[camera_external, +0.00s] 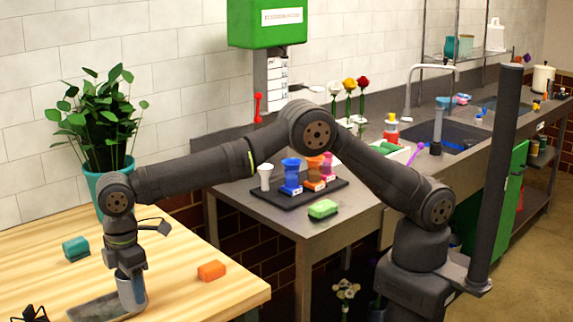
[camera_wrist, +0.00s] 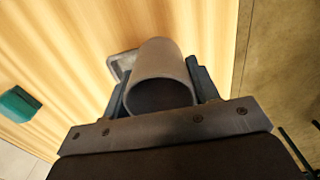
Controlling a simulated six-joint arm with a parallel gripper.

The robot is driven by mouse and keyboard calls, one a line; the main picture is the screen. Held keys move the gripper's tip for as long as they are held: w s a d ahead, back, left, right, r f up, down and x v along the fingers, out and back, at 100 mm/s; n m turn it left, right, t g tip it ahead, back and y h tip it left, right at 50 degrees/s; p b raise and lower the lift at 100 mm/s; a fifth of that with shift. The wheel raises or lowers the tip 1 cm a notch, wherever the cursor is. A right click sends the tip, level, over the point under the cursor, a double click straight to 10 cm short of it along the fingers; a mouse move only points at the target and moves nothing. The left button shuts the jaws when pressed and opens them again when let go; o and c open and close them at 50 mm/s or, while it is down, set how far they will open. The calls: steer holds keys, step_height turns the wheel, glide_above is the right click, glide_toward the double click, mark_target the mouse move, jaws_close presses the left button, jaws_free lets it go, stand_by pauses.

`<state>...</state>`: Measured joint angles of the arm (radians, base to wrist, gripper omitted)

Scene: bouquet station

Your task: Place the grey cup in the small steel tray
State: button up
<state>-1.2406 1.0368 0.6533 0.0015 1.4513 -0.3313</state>
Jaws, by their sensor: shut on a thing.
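The grey cup (camera_external: 132,292) is upright at the left of the external view, between the fingers of my gripper (camera_external: 130,275). In the wrist view the cup (camera_wrist: 162,62) has its open rim facing the camera, and the fingers of my gripper (camera_wrist: 161,88) are shut on its two sides. The small steel tray (camera_external: 90,308) lies flat on the wooden table. The cup's base overlaps the tray's right end in the external view. In the wrist view the cup hides most of the tray (camera_wrist: 118,62). I cannot tell whether the cup touches it.
An orange block (camera_external: 211,271) lies right of the cup on the wooden table (camera_external: 185,248). A teal block (camera_external: 76,248) lies behind, near a potted plant (camera_external: 104,125). A black object (camera_external: 32,313) is at the lower left. Bare wood lies between the blocks.

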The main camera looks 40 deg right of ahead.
steer(key=o, duration=1)
steer(key=shift+o, duration=0.2)
step_height(320, 180, up, 13)
steer(key=shift+f, duration=0.1)
step_height(320, 180, down, 13)
steer(key=shift+r, duration=0.5)
steer(key=shift+f, duration=0.1)
